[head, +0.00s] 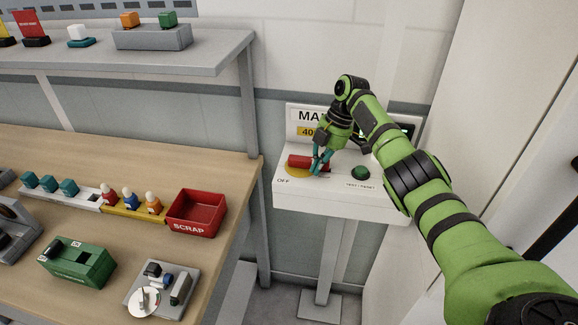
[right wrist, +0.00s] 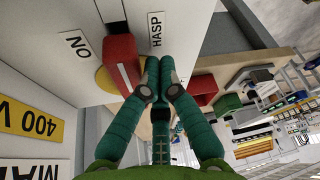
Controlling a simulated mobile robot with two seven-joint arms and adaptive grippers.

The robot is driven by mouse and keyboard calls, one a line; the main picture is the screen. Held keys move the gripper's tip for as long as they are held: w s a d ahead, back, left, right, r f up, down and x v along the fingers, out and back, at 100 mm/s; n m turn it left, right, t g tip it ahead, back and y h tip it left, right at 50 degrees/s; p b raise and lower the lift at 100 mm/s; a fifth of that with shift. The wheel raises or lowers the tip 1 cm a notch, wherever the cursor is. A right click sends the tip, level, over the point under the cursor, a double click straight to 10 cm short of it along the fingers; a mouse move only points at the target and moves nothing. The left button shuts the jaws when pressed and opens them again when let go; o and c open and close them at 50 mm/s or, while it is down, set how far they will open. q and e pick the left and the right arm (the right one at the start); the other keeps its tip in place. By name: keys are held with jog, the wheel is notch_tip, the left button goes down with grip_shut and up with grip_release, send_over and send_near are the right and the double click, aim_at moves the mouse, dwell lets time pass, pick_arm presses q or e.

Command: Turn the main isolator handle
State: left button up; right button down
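The main isolator handle (head: 303,161) is a red bar on a yellow disc (head: 294,172), on top of a white panel box. In the head view it lies roughly sideways, near an OFF label. My right gripper (head: 318,163) is at the handle's right part, fingers pointing down and partly covering it. In the right wrist view the two teal fingers (right wrist: 159,66) are closed together, with the red handle (right wrist: 122,58) just left of them. I see nothing between the fingertips; whether they touch the handle I cannot tell. My left gripper is not in view.
A green button (head: 361,173) is on the same box (head: 330,198), right of the handle. A sign (head: 301,117) stands behind, partly hidden by my arm. Left is a wooden workbench (head: 120,160) with a red SCRAP bin (head: 195,212); a grey shelf (head: 200,62) is above it.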

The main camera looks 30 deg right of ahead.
dwell(0.7)
jog(key=shift+w+d+r, duration=0.1)
jog(key=shift+d+r, duration=0.15)
jog(key=shift+r, duration=0.3)
jog(key=v, duration=1.1)
jog(key=shift+a+f, duration=0.1)
jog(key=shift+f, duration=0.05)
